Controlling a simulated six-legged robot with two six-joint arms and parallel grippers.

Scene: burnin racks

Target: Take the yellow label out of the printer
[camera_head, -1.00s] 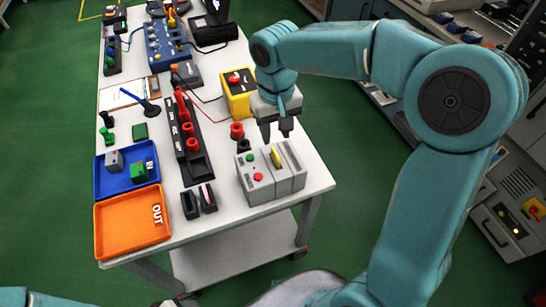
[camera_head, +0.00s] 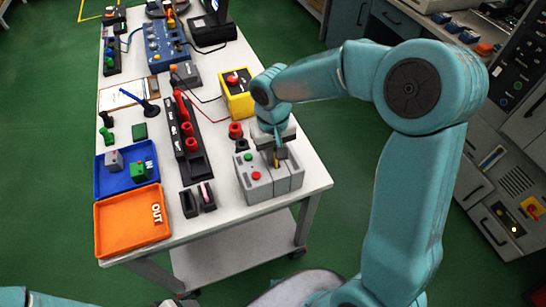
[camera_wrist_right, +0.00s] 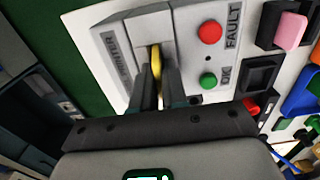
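The grey printer (camera_head: 255,188) stands at the near right corner of the white table. It has a green and a red button on top, marked OK and FAULT in the wrist view (camera_wrist_right: 190,20). The yellow label (camera_wrist_right: 155,63) stands upright in the printer's slot. My right gripper (camera_wrist_right: 158,78) is down over the slot, its two dark fingers close together on either side of the label. They look shut on it. In the head view the right gripper (camera_head: 278,156) hides most of the label. My left gripper is not in view.
Left of the printer are a small black holder with a pink piece (camera_head: 206,196) and a black rack with red parts (camera_head: 190,150). A yellow box with a red button (camera_head: 237,98) stands behind. A blue tray (camera_head: 103,184) and an orange tray (camera_head: 115,225) lie at the left.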

